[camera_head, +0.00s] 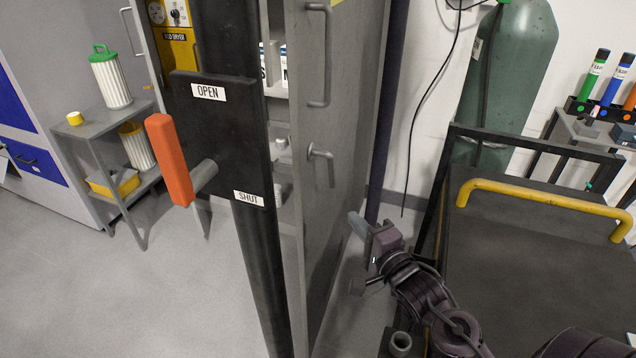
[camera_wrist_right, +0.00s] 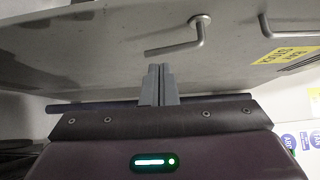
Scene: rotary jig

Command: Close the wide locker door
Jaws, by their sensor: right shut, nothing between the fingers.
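The grey locker door (camera_head: 350,130) stands open, swung out and seen at a steep angle in the head view. It bears a long bar handle (camera_head: 326,55) and a lower lever handle (camera_head: 325,163). My right gripper (camera_head: 355,222) is shut and empty, to the right of the door and below the lever. In the right wrist view, the shut fingers (camera_wrist_right: 158,68) point at the door face (camera_wrist_right: 90,50), with the lever handle (camera_wrist_right: 190,38) beyond them; contact cannot be told. My left gripper is not in view.
A black post with an OPEN/SHUT plate (camera_head: 225,130) and an orange lever (camera_head: 170,160) stands in front, left of the door, hiding part of the locker. A dark cart with a yellow handle (camera_head: 545,197) is at right. Open floor (camera_head: 170,290) lies at left.

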